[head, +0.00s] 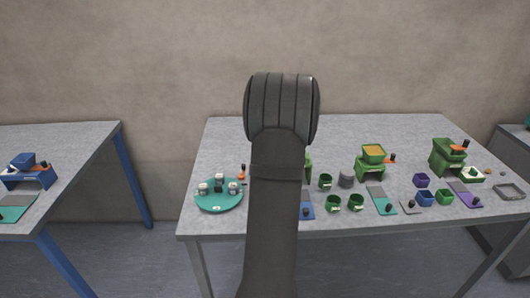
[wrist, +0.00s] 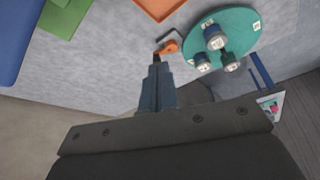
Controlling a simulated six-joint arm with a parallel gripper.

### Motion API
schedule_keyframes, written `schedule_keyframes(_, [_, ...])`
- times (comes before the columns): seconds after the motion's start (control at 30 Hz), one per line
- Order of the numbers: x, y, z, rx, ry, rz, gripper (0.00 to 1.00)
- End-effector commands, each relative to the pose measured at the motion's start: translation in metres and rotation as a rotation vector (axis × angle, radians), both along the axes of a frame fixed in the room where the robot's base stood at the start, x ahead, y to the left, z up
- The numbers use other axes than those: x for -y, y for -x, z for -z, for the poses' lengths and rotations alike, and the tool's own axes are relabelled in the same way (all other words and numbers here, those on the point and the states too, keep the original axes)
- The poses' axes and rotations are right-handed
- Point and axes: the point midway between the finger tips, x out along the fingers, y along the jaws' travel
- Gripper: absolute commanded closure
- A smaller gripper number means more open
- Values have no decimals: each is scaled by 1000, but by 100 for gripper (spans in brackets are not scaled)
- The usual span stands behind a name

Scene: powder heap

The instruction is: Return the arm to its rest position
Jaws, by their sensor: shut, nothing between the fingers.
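My arm (head: 278,190) rises through the middle of the head view and covers part of the table behind it. My gripper is hidden behind the arm there. In the wrist view my gripper (wrist: 156,70) shows its two fingers together, shut and empty, pointing toward the table. A small orange tool with a dark handle (wrist: 170,46) appears just beyond the fingertips; I cannot tell the height gap.
A teal round tray (head: 210,207) with several small jars stands left of my arm. Another table (head: 75,138) is at left. The table's back strip is clear.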

Motion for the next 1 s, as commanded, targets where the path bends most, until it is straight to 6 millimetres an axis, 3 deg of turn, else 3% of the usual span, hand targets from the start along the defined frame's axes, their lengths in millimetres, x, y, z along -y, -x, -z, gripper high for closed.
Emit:
schedule_keyframes(0.27, [-3,-2,10,-2,0,-1,100])
schedule_keyframes(0.73, [-31,-18,89,-3,0,4,100])
schedule_keyframes(1.0, [-33,-12,90,-43,39,176,100])
